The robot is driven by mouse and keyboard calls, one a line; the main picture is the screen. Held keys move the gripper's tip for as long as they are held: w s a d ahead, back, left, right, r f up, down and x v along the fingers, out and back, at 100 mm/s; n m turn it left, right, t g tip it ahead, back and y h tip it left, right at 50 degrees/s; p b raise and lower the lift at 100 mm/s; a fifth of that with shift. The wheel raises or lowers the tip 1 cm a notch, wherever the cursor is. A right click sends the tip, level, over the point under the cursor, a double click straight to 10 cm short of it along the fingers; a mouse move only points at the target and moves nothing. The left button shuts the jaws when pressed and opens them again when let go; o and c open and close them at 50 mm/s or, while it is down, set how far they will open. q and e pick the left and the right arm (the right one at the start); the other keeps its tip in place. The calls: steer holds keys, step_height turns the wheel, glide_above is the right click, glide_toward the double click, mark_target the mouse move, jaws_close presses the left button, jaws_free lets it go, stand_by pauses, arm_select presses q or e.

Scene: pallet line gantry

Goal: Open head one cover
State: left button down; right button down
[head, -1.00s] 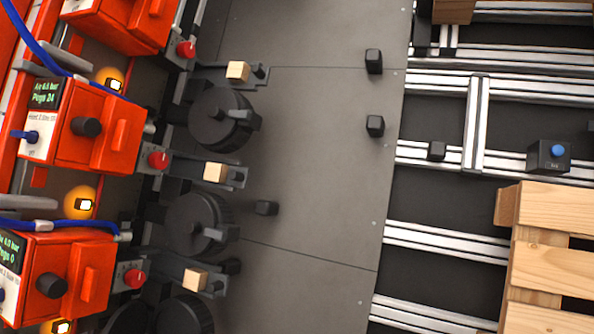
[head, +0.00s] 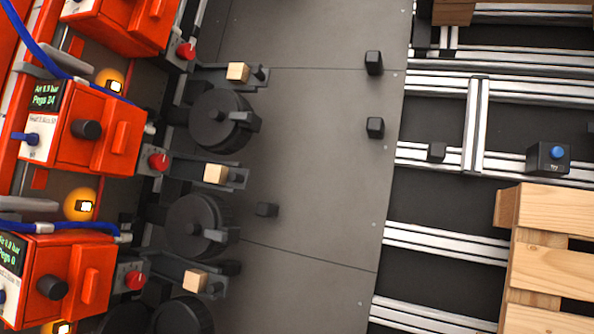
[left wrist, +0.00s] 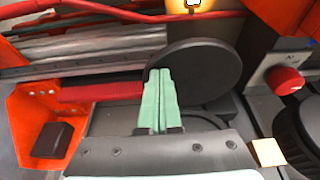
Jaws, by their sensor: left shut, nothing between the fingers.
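Several red heads stand along the left side of the head view. A middle one (head: 110,138) has a display and a black knob; a lower one (head: 72,262) looks alike. I cannot tell which is head one. In the left wrist view my left gripper (left wrist: 161,75) is shut and empty, with pale green fingers. Its tips lie in front of a black disc (left wrist: 215,65); I cannot tell whether they touch it. A red panel (left wrist: 28,112) with a black block (left wrist: 52,140) is at the left of that view. My right gripper is not in view.
Black round housings (head: 203,222), red buttons (head: 158,161) and wooden blocks (head: 215,173) line the heads' right side. The grey floor plate (head: 310,190) is mostly clear, with small black posts. Metal rails (head: 445,240) and a wooden pallet (head: 555,210) are at the right.

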arm_select(q)
steer(key=shift+a, duration=0.1)
steer(key=shift+w+a, duration=0.2)
steer(key=shift+a, duration=0.45)
steer(key=shift+a+r, duration=0.1)
steer(key=p+v, duration=0.5)
steer(key=v, duration=0.5)
stand_by(1.6)
steer(key=shift+w, duration=0.15)
